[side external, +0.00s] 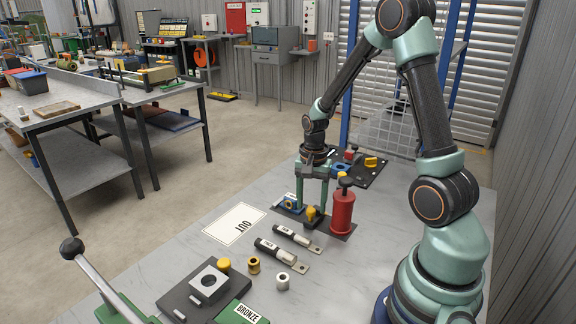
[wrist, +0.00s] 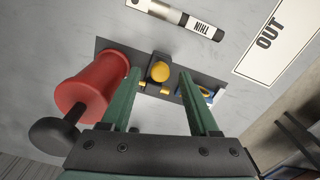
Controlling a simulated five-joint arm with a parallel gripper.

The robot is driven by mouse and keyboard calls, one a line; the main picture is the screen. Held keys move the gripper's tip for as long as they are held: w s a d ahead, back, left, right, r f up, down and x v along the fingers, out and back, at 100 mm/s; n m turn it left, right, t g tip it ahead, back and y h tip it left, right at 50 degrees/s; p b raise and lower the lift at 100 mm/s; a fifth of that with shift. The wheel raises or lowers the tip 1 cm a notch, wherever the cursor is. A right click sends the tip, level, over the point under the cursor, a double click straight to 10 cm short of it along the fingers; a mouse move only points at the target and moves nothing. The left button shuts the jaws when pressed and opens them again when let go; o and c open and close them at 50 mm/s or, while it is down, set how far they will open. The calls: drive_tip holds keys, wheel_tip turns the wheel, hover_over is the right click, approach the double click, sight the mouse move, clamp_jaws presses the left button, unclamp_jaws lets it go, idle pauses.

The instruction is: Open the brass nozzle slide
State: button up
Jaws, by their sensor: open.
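A brass-yellow round knob (side external: 311,212) sits on a small black block on a dark plate; it looks like the nozzle slide, though I cannot be sure. In the wrist view the knob (wrist: 160,72) lies between the tips of my gripper, with small yellow pieces (wrist: 165,92) beside its block. My gripper (side external: 311,206) points down over the plate with its green fingers apart, one on each side of the knob. In the wrist view my gripper (wrist: 159,78) is open and holds nothing. I cannot tell whether the fingers touch the block or how far the slide stands open.
A red cylinder (side external: 342,212) with a black top stands close right of my gripper. A blue part (side external: 291,203) is close left. A dark board (side external: 374,172) with knobs is behind.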

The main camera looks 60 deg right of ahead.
drive_tip(key=shift+f, duration=0.8)
clamp_jaws()
drive_tip(key=shift+r, duration=0.1)
idle(0.9)
